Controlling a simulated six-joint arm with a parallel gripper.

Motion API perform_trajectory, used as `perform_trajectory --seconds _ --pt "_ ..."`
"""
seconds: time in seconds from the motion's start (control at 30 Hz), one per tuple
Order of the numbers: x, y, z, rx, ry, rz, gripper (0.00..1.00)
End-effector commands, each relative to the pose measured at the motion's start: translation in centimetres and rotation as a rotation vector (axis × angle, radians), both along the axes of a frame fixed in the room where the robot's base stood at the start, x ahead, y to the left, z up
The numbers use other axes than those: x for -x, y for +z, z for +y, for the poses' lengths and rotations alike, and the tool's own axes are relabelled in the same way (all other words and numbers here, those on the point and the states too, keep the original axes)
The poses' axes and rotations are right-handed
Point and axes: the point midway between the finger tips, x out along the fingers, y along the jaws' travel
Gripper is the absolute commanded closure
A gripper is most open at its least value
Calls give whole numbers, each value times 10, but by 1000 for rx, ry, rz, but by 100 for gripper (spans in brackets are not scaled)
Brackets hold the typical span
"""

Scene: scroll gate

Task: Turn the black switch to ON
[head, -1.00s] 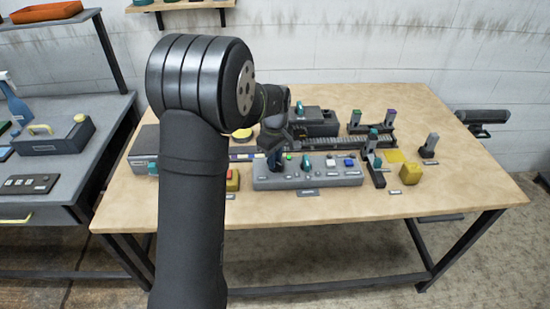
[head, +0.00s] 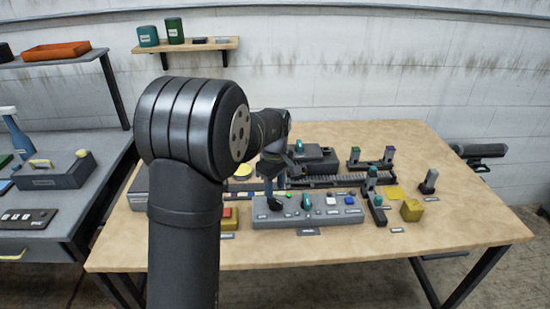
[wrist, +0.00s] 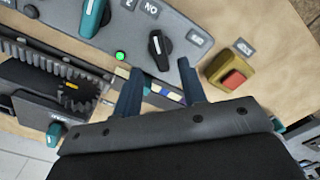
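The black switch (wrist: 160,50) is a dark knob with a white mark, on the grey control panel (wrist: 185,15). In the wrist view, one small label (wrist: 151,9) beside it looks like ON upside down; I cannot read the other label (wrist: 201,38) well. I cannot tell the knob's setting for sure. My gripper (wrist: 158,80) is open and empty. Its two dark blue fingers are apart, and the knob shows just beyond the gap between their tips. In the head view, my gripper (head: 270,200) is over the left end of the panel (head: 310,217), partly hiding the switch there.
A teal knob (wrist: 94,17) and a lit green button (wrist: 120,56) sit near the switch. A yellow box with a red button (wrist: 230,75) stands beside the panel. A gear (wrist: 76,97) and toothed rack lie behind. The table front (head: 330,250) is clear.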

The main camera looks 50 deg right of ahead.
Motion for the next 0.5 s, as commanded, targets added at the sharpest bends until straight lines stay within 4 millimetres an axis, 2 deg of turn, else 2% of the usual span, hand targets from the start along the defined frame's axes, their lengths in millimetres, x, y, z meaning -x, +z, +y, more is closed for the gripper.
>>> perform_trajectory --seconds 0.1,0.3,0.5 --pt "0 32 -1 5 0 -2 62" --pt "0 80 0 2 0 -1 62" --pt "0 114 0 2 0 -1 62"
